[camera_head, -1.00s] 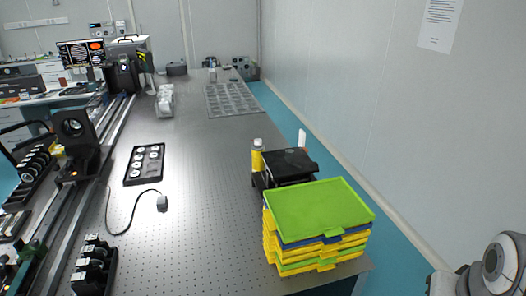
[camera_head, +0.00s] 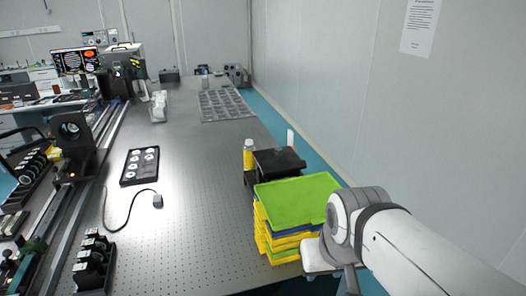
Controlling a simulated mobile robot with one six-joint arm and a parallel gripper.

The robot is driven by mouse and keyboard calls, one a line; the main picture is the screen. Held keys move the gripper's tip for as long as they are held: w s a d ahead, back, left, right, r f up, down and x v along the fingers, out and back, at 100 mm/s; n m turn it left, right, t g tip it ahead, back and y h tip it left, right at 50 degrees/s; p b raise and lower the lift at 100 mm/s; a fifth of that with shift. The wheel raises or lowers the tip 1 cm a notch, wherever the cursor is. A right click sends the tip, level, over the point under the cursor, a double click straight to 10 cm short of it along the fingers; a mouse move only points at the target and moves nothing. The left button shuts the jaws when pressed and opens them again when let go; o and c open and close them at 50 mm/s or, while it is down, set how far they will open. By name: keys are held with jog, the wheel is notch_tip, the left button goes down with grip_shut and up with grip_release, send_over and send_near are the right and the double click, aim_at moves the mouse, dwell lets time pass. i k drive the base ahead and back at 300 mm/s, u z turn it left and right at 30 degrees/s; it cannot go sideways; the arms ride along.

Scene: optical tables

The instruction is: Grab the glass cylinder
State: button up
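A small, pale upright shape (camera_head: 205,83) stands at the far end of the perforated table (camera_head: 195,200). It may be the glass cylinder, but it is too small to be sure. A yellow bottle with a pale top (camera_head: 248,155) stands nearer, beside a black device. My gripper is out of view; only links of my arm show at the lower right, in front of the stacked trays. Whether the gripper is open or shut is hidden.
Yellow, blue and green stacked trays (camera_head: 293,203) stand at the table's near right corner, before the black device (camera_head: 279,162). A black tray of round parts (camera_head: 140,165) lies left of centre. A gridded mat (camera_head: 224,105) lies far back. The table's middle is clear.

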aim_at(278, 151)
jog(key=z, duration=0.05)
jog(key=i, duration=1)
jog(key=u, duration=0.05)
